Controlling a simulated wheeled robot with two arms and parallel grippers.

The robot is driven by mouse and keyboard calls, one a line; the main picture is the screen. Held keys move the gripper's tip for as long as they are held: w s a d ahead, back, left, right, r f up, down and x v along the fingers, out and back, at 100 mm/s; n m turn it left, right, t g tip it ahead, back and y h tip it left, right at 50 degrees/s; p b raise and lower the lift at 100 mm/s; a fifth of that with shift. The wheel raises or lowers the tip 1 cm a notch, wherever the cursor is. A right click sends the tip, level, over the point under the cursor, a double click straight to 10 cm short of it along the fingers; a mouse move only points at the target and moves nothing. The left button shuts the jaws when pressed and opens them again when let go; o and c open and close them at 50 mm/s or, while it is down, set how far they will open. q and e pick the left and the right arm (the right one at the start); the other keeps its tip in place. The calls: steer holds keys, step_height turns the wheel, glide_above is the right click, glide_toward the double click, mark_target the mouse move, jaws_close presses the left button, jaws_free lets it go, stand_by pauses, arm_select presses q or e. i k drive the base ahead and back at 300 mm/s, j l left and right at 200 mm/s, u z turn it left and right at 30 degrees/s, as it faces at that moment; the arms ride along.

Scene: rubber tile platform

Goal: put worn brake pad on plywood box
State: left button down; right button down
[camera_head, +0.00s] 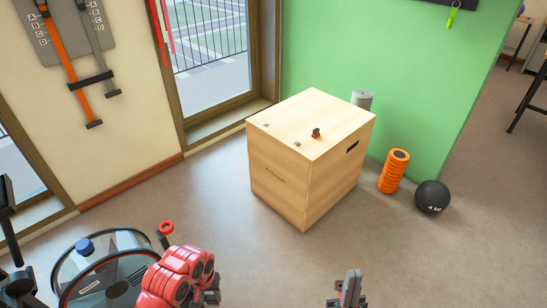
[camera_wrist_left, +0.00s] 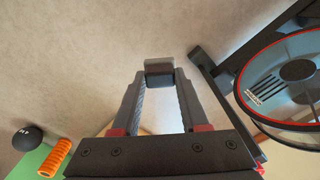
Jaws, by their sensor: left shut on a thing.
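The plywood box (camera_head: 280,180) stands on the floor in the middle of the head view, with a light wooden top and a dark slot in its right side. My left gripper (camera_wrist_left: 160,78) is shut on a small dark grey block, the worn brake pad (camera_wrist_left: 159,63), held between its fingertips in the left wrist view. In the head view my left gripper (camera_head: 208,294) is low at the left, apart from the box and nearer to me; the pad cannot be made out there. My right gripper (camera_head: 348,290) is at the bottom edge, right of centre; its jaw opening is unclear.
A small reddish-brown object (camera_head: 316,133) and small grey bits lie on the box top, which is otherwise bare. A round fan-like machine (camera_head: 100,268) stands at lower left. An orange roller (camera_head: 394,171), a black ball (camera_head: 432,197) and a grey roller (camera_head: 362,99) are by the green wall.

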mark_target(334, 123)
steer(key=i+z, duration=0.2)
steer(key=i, duration=0.3)
steer(key=i+j+z, duration=0.15)
steer(key=i, duration=0.35)
steer(key=i+j+z, duration=0.2)
steer(key=i, duration=0.25)
steer(key=i+j+z, duration=0.15)
steer(key=i+j, duration=0.15)
steer(key=i, duration=0.2)
steer(key=i+z, duration=0.2)
steer(key=i, duration=0.8)
